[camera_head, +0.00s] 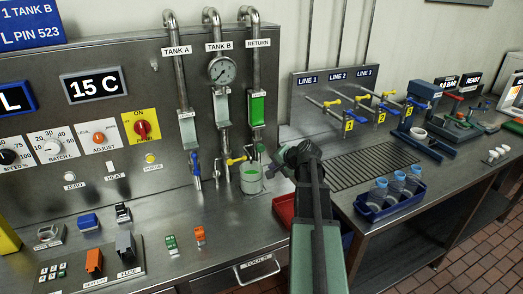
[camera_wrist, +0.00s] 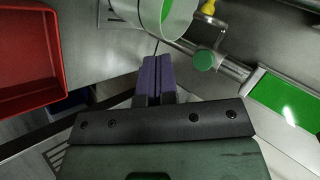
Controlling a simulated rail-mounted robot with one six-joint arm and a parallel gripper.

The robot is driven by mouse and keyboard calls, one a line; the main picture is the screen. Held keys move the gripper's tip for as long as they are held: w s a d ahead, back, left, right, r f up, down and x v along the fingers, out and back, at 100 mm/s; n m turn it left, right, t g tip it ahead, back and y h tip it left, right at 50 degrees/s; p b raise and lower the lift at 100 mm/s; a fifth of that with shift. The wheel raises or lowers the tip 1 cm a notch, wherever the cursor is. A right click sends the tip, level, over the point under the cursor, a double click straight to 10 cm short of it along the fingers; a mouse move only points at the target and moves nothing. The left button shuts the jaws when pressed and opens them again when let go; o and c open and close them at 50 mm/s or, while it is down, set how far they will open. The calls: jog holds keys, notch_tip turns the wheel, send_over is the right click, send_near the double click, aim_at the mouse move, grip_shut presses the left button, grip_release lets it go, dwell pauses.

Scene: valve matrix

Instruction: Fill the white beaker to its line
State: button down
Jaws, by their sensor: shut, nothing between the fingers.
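The white beaker (camera_head: 250,184) stands on the steel bench below the RETURN pipe (camera_head: 256,75), with green inside its rim. It also shows at the top of the wrist view (camera_wrist: 178,22), cut off by the frame edge; I cannot make out its line. My gripper (camera_head: 270,172) is just right of the beaker; in the wrist view its fingers (camera_wrist: 154,75) are shut together with nothing between them. They look apart from the beaker. A green tap knob (camera_wrist: 205,60) is beside them. The yellow tap handle (camera_head: 237,160) is left of the beaker.
The blue tap handle (camera_head: 195,166) is at TANK A. The RETURN sight glass (camera_head: 257,108) is green. A red tray (camera_head: 284,208) lies right of the beaker, partly behind my arm. A blue crate (camera_head: 390,205) with several containers stands farther right.

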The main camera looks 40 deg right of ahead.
aim_at(263, 151)
jog(key=w+d, duration=0.2)
jog(key=w, duration=0.6)
dwell(1.9)
jog(key=shift+w+d, duration=0.1)
jog(key=shift+w, duration=0.3)
jog(key=shift+w+d, duration=0.15)
jog(key=shift+w, duration=0.45)
dwell(1.3)
dwell(1.1)
jog(key=shift+s+a, duration=0.25)
jog(key=shift+s, duration=0.75)
jog(key=shift+s+a, duration=0.2)
jog(key=shift+s, duration=0.6)
jog(key=shift+s+a, duration=0.2)
jog(key=shift+s, duration=0.65)
jog(key=shift+s+a, duration=0.2)
jog(key=shift+s, duration=0.6)
